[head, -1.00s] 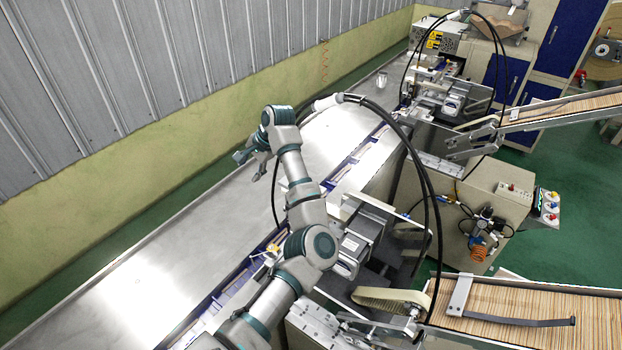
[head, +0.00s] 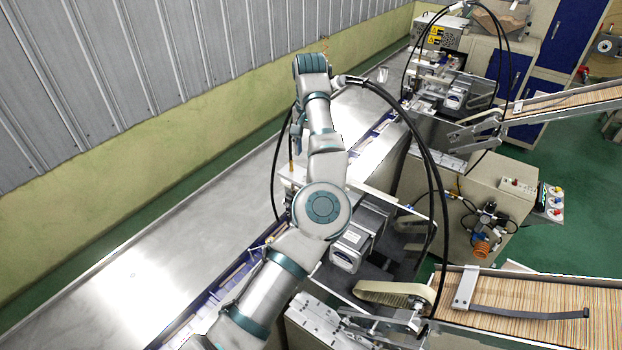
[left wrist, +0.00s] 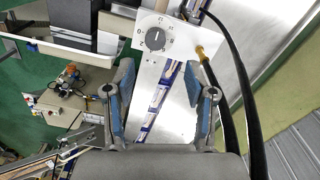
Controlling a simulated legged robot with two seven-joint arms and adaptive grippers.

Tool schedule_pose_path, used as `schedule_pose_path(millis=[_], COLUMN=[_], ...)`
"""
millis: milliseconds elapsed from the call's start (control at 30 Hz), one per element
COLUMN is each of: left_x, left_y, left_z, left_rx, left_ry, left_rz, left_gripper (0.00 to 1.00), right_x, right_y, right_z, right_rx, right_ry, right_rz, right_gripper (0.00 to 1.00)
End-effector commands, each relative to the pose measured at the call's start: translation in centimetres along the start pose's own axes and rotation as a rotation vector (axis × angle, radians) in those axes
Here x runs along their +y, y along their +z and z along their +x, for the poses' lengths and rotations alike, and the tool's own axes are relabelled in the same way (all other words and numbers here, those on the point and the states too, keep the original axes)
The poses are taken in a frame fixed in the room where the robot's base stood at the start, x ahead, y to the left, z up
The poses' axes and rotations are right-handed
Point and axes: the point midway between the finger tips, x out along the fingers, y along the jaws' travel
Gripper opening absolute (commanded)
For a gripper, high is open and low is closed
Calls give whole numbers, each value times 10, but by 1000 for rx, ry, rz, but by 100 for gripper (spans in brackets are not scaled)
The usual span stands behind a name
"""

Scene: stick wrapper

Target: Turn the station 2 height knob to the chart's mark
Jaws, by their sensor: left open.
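The dark round height knob (left wrist: 155,39) sits on a white dial plate (left wrist: 185,43) with printed marks around it, in the left wrist view. Its pale pointer line is too small to read surely against the marks. My left gripper (left wrist: 160,72) is open and empty, its two blue-padded fingers spread below the plate in that view, apart from the knob. In the head view my left gripper (head: 297,128) hangs down from the raised wrist over the machine line; the knob is hidden there. I cannot make out the chart. My right gripper is not in view.
Black hoses (head: 428,165) arch close to the arm and also run right of the gripper in the wrist view (left wrist: 232,75). A brass-coloured rod (left wrist: 203,53) stands by the plate's corner. A stick-filled feeder (head: 540,300) is at lower right. The metal table (head: 130,270) at left is clear.

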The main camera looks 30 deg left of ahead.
Motion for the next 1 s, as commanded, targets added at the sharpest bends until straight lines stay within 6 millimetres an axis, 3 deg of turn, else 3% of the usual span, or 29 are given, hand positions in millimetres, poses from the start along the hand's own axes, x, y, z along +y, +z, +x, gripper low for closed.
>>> schedule_pose_path(millis=[100, 300, 500, 767, 1000], left_x=[2, 4, 0, -1, 0], left_y=[1, 1, 0, 0, 0], left_z=[30, 61, 75, 77, 76], left_rx=[-2, 0, 1, 1, 1], left_ry=[-1, -1, 0, 1, -2], left_rz=[-1, 1, 1, 1, 0], left_gripper=[55, 55, 55, 55, 0], right_x=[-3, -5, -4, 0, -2], right_y=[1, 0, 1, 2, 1], right_z=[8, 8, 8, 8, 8], right_rx=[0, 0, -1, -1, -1], right_ry=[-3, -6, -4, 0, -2], right_rz=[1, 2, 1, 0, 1], right_gripper=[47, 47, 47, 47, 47])
